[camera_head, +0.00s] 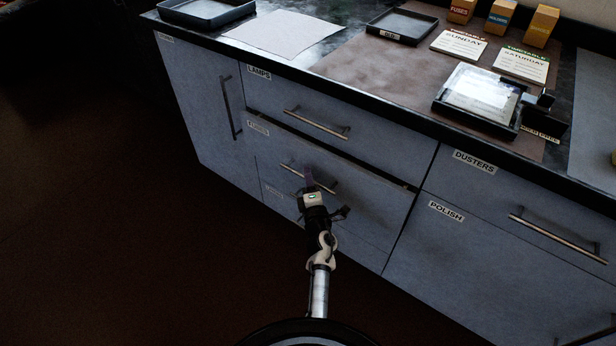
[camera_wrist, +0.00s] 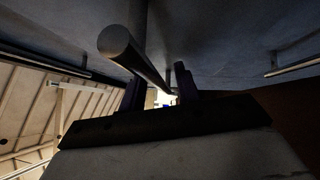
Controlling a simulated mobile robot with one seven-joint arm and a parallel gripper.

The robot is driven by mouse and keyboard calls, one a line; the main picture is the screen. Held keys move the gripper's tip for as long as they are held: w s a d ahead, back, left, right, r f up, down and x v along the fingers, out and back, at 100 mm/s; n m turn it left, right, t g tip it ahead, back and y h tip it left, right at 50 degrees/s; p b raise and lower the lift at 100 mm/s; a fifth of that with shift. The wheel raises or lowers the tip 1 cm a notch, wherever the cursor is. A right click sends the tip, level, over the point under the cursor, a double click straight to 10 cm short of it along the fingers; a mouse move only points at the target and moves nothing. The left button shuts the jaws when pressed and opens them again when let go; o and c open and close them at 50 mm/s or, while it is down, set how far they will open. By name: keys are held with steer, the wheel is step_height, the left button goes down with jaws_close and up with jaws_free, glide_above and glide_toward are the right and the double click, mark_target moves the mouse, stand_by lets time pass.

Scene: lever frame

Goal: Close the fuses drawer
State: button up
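The fuses drawer (camera_head: 275,150) is the middle-left front under the lamps drawer. A dark gap along its top edge shows it stands slightly out. Its bar handle (camera_head: 291,171) also crosses the wrist view (camera_wrist: 140,60), large and close. My gripper (camera_head: 309,180) is at this handle, in front of the drawer. In the wrist view the bar runs between my two fingers (camera_wrist: 160,88). Whether they press on it is not clear, and the bar's far end is partly hidden behind them.
The lamps drawer (camera_head: 345,130) is directly above, with its own handle. Dusters (camera_head: 490,185) and polish (camera_head: 470,250) fronts are to the right. A tall door (camera_head: 205,100) is to the left. The countertop holds trays, cards and small boxes. The floor at left is clear.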

mark_target(317, 172)
steer(key=shift+c, duration=0.3)
jaws_close()
steer(key=w+d, duration=0.2)
steer(key=w, duration=0.1)
steer(key=shift+d+r, duration=0.1)
steer(key=shift+r, duration=0.05)
steer(key=shift+o, duration=0.3)
jaws_free()
steer(key=shift+w, duration=0.15)
